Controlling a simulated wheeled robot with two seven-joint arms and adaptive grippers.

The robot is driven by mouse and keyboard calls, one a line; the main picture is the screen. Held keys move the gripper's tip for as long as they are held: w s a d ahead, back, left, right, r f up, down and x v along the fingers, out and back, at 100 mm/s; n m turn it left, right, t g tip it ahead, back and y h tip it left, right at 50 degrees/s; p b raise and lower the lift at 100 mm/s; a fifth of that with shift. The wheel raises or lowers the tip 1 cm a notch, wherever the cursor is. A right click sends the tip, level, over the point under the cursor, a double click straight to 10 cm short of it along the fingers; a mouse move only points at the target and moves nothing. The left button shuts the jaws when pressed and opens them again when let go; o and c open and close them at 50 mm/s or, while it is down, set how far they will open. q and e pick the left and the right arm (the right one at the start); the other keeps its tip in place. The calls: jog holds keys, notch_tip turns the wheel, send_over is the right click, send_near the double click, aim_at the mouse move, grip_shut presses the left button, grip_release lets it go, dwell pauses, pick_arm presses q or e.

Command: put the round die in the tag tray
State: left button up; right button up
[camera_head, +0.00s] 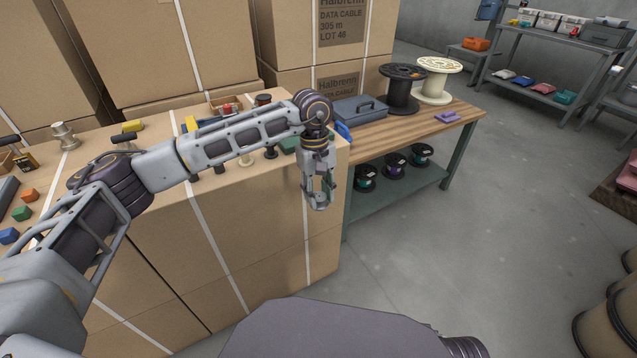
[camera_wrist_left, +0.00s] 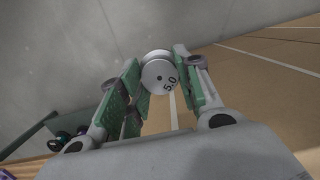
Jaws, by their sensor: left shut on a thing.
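My left gripper (camera_head: 319,200) hangs fingers down beside the right end of the carton stack, in front of the boxes. In the left wrist view its green-padded fingers (camera_wrist_left: 160,90) are shut on the round die (camera_wrist_left: 160,73), a pale grey metal disc with "5.0" on its face and a small dark hole. In the head view the die is mostly hidden by the fingers. I cannot tell for sure which container is the tag tray. A small wooden tray (camera_head: 218,109) with a red thing in it stands on the cartons behind my left arm. My right gripper is not in view.
The carton top (camera_head: 92,135) holds several small tools, blocks and spools. To the right is a wooden bench (camera_head: 425,122) with a grey-blue case (camera_head: 359,110), a black spool (camera_head: 402,88) and a cream spool (camera_head: 437,79).

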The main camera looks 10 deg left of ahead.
aim_at(323, 209)
pick_arm(q)
jog(key=shift+s+d+f+m, duration=0.1)
jog(key=shift+s+f+m, duration=0.2)
jog(key=shift+f+m, duration=0.6)
jog(key=s+f+m, duration=0.1)
jog(key=m, duration=0.1)
jog(key=d+f+m, duration=0.1)
jog(key=m, duration=0.1)
jog(key=shift+s+d+f+g+y, duration=0.2)
jog(key=shift+s+g+y, duration=0.1)
jog(key=shift+s+y, duration=0.1)
jog(key=shift+s+d+f+m, duration=0.2)
jog(key=shift+s+d+m, duration=0.05)
jog(key=shift+d+m, duration=0.2)
jog(key=shift+s+d+f+m, duration=0.2)
jog(key=shift+d+m, duration=0.1)
jog(key=shift+m, duration=0.15)
